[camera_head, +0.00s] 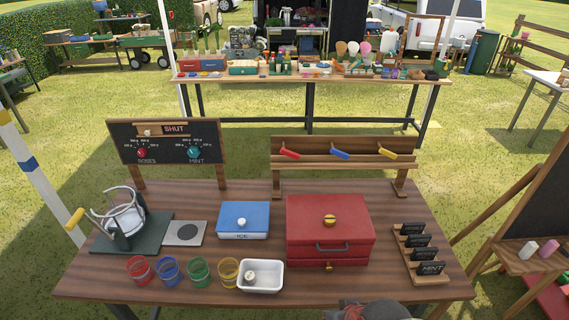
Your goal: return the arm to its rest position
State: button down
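Only a dark grey part of my arm's end, probably my gripper (368,310), shows at the bottom edge, right of the middle. It is in front of the wooden table's (95,285) near edge, below the red box (330,215). The fingers cannot be made out, so I cannot tell whether they are open or shut or hold anything. The rest of the arm is out of view.
On the table stand a press-like device (125,220), a blue ice box (243,221), several coloured cups (169,270), a white tub (272,282) and a rack of small signs (421,250). A chalkboard (170,143) and scoop rack (341,153) stand behind. An easel (520,200) is at right.

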jog(key=s+d+r, duration=0.1)
jog(key=d+r, duration=0.1)
jog(key=r, duration=0.3)
jog(key=s+d+r+h, duration=0.1)
jog(key=d+r, duration=0.2)
jog(key=r, duration=0.3)
jog(key=s+d+r+m, duration=0.1)
jog(key=d+r, duration=0.2)
jog(key=r, duration=0.3)
jog(key=shift+r+t+h, duration=0.25)
jog(key=shift+t+h, duration=0.15)
jog(key=c, duration=2.6)
grip_release()
